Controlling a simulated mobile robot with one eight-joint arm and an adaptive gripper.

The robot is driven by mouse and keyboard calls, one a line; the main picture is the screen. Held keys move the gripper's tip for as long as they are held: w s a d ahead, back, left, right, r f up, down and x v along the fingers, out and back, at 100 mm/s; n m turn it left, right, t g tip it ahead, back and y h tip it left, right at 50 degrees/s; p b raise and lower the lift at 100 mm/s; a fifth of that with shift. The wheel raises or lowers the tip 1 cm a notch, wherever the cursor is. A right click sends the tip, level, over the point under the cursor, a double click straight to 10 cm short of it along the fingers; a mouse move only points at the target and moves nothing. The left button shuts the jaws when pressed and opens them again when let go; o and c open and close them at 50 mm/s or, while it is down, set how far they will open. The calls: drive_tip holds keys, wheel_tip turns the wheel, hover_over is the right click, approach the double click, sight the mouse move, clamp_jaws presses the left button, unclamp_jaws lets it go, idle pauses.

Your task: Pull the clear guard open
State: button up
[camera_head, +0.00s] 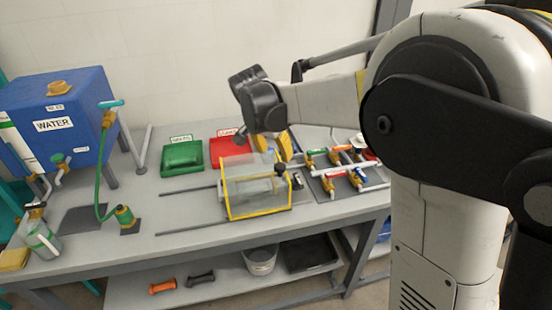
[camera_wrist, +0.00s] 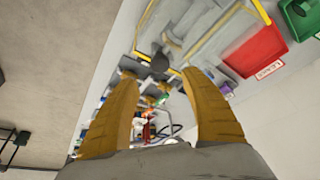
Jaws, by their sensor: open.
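The clear guard (camera_head: 240,185) is a see-through box with yellow edges on the bench, over grey pump parts. A dark round knob (camera_head: 281,168) shows at its right side. In the wrist view the guard's yellow frame (camera_wrist: 143,20) is at the top, and the dark knob (camera_wrist: 160,62) appears between and beyond my fingertips. My gripper (camera_wrist: 160,82) is open, with two tan fingers apart and nothing between them. In the head view my gripper (camera_head: 276,150) points down above the guard's back right, partly hidden by its dark wrist. I cannot tell the exact gap to the knob.
Two rails (camera_head: 190,228) run left from the guard over clear bench. A red bin (camera_head: 226,150) and a green bin (camera_head: 182,157) stand behind. Pipes with coloured valves (camera_head: 330,175) are close on the right. A blue water tank (camera_head: 60,115) stands far left.

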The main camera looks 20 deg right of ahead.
sight(280, 166)
drive_tip(key=b+x, duration=0.2)
drive_tip(key=x, duration=0.6)
drive_tip(key=shift+w+d+f, duration=0.1)
drive_tip(key=shift+f, duration=0.25)
clamp_jaws()
